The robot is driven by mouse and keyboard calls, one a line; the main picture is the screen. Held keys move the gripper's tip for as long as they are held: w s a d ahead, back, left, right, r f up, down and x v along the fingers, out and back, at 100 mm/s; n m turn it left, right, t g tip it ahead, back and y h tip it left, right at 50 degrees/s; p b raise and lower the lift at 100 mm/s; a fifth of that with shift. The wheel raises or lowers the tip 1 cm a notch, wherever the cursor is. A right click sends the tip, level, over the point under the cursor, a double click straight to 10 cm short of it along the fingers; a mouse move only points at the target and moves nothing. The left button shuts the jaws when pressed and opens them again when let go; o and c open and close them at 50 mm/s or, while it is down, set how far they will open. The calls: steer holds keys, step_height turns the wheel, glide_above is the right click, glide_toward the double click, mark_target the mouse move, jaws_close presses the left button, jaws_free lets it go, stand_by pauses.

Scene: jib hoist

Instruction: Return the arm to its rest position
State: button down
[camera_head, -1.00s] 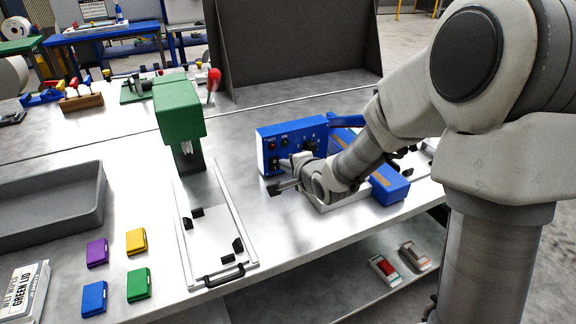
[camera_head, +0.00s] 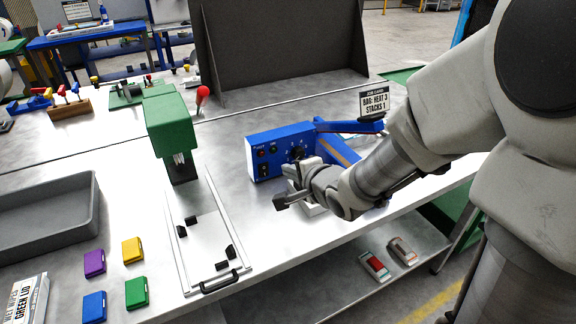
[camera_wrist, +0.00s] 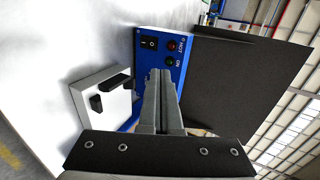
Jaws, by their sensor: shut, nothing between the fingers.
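My gripper (camera_head: 282,200) is shut and empty, in front of the blue control box. Its closed fingers show in the middle of the wrist view (camera_wrist: 160,95). My arm reaches in from the right of the head view and hides part of the bench behind it. The blue box (camera_head: 265,158) has a black switch, small lamps and a dial on its face. Its switch face also shows in the wrist view (camera_wrist: 163,50), just beyond the fingers. I cannot tell whether the fingers touch it.
A green press (camera_head: 172,130) with a sliding tray (camera_head: 213,278) stands left of my gripper. A grey bin (camera_head: 85,215) and several coloured boxes lie at the left. A job card sign (camera_head: 374,102) stands behind my forearm. A dark panel (camera_head: 280,50) stands at the back.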

steer(key=s+d+r+n+g+h+p, duration=0.2)
steer(key=s+d+r+n+h+p, duration=0.3)
steer(key=s+d+r, duration=0.5)
steer(key=s+r+n+g+p, duration=0.1)
steer(key=s+r+n+g, duration=0.3)
steer(key=s+n, duration=0.4)
steer(key=s, duration=0.6)
steer(key=shift+a+r, duration=0.35)
steer(key=shift+r, duration=0.05)
steer(key=shift+a+n, duration=0.1)
steer(key=shift+n, duration=0.2)
